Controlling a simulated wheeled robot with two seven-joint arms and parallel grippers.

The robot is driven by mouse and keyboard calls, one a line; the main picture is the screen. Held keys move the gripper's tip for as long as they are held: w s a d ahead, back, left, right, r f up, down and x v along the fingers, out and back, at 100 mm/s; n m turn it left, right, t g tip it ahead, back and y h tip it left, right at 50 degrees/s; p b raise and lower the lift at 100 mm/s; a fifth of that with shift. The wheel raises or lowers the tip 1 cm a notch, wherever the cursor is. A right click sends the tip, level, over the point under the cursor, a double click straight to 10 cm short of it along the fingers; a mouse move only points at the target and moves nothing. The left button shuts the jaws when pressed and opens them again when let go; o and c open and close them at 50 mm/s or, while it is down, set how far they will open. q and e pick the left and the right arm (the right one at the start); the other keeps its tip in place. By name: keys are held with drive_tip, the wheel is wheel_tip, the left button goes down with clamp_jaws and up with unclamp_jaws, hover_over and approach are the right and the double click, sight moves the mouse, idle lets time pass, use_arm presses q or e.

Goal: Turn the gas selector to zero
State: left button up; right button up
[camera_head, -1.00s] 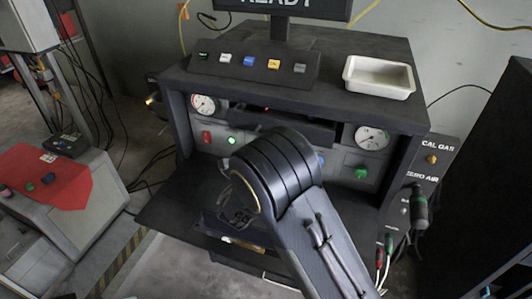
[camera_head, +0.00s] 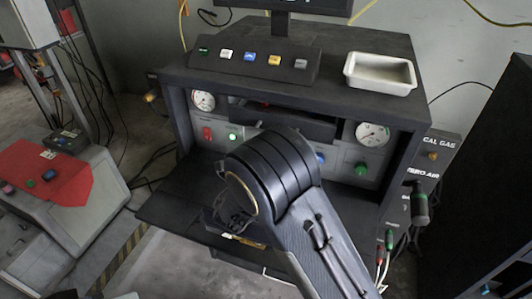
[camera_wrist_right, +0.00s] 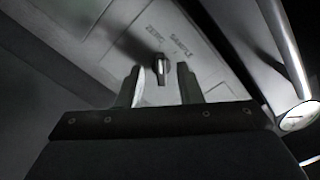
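The gas selector (camera_wrist_right: 162,68) is a small dark knob on a grey panel in the right wrist view. The words ZERO and SAMPLE are printed by it, ZERO on the left and SAMPLE on the right. My right gripper (camera_wrist_right: 160,85) is open, with one finger on each side of the knob. The knob shows between the fingertips, with a gap to each finger; I cannot tell how far it is in depth. In the head view my right arm covers the middle of the console, and the selector and right gripper are hidden. My left gripper is not in view.
The grey console (camera_head: 300,88) has two gauges, lit buttons and a green knob (camera_head: 361,169). A white tray (camera_head: 380,73) and a button box (camera_head: 253,64) stand on top. A side panel (camera_head: 432,160) reads CAL GAS and ZERO AIR. A red-topped unit (camera_head: 66,182) stands at left.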

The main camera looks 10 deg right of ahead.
drive_tip(key=v, duration=0.5)
drive_tip(key=shift+s+a, duration=0.2)
drive_tip(key=shift+s, duration=0.1)
drive_tip(key=shift+d, duration=0.1)
